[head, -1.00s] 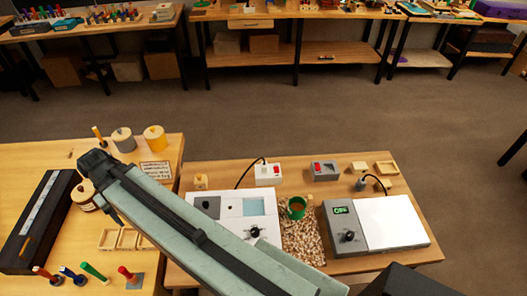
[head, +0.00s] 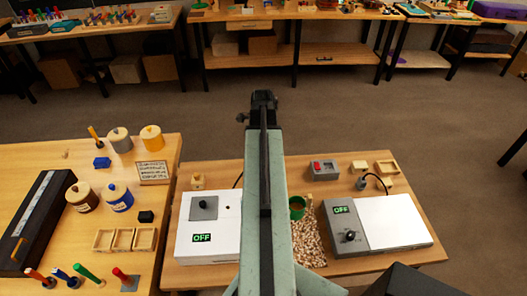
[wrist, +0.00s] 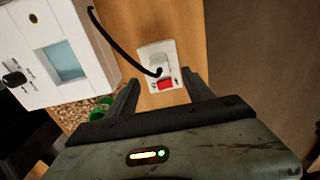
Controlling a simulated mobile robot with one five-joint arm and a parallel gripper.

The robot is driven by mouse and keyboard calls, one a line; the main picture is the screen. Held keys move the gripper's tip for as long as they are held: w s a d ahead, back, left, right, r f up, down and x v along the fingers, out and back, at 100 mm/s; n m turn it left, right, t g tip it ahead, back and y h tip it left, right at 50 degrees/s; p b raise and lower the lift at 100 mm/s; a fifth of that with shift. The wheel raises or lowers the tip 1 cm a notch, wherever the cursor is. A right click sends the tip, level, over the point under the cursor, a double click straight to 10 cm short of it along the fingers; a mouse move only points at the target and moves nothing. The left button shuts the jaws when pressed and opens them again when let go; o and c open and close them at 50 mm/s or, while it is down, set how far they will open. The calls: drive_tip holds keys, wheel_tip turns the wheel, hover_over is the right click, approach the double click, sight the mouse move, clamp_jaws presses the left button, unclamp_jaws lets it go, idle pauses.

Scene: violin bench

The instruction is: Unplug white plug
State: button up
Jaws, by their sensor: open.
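In the wrist view, the white plug (wrist: 158,64) sits at the white socket (wrist: 147,49), with a black cord (wrist: 115,45) running from it to the white device (wrist: 62,55). A red switch (wrist: 166,85) is on the socket's near side. My gripper (wrist: 160,79) is open and empty, its two fingers apart on either side of the socket in the picture. In the head view my arm covers the socket and plug; the white device (head: 208,240) shows OFF on its display, and my gripper (head: 264,98) is at the arm's far end.
A grey socket with a red switch (head: 323,169) stands right of my arm. A grey device (head: 345,240) shows OFF, and its grey plug (head: 362,184) lies behind it. The left table holds jars and pegs.

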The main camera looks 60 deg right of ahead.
wheel_tip(320, 180, down, 8)
drive_tip(key=b, duration=0.7)
drive_tip(key=shift+r, duration=0.15)
drive_tip(key=shift+r, duration=0.1)
clamp_jaws()
